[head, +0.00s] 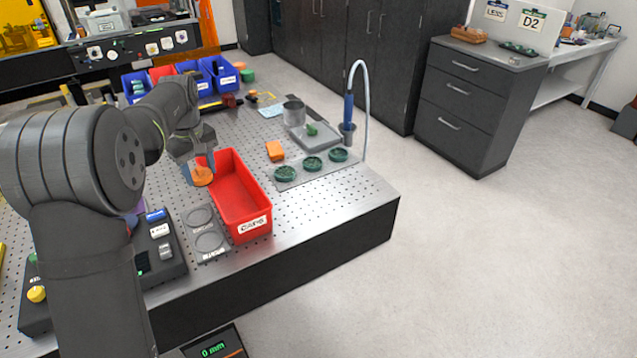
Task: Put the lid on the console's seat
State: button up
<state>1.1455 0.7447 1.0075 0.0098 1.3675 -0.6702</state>
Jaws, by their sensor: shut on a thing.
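My gripper (197,163) is in the head view, at the left rim of the red bin. It is shut on a small orange round piece (202,178), which looks like the lid. The fingertips are small here and partly hidden by my wrist. The dark console (160,262) is at the front left of the perforated table, with blue, white and grey buttons on top. My arm hides much of its left part. I cannot make out its seat for sure. A grey plate with two ring outlines (207,240) lies between the console and the bin.
The red bin (256,228) labelled CAPS stands right of my gripper. Blue bins (222,76) stand behind.

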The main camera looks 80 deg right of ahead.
jog(key=s+d+r+m, duration=0.1)
jog(key=s+d+m, duration=0.1)
jog(key=s, duration=1.7)
jog(key=s+d+r+m, duration=0.1)
jog(key=s+d+m, duration=0.1)
jog(key=s, duration=1.7)
send_over(321, 202)
notch_tip(321, 202, down, 8)
jog(key=shift+r, duration=0.2)
jog(key=shift+f, duration=1.9)
jog(key=shift+f, duration=0.15)
jog(key=o, duration=0.9)
jog(key=shift+o, duration=0.2)
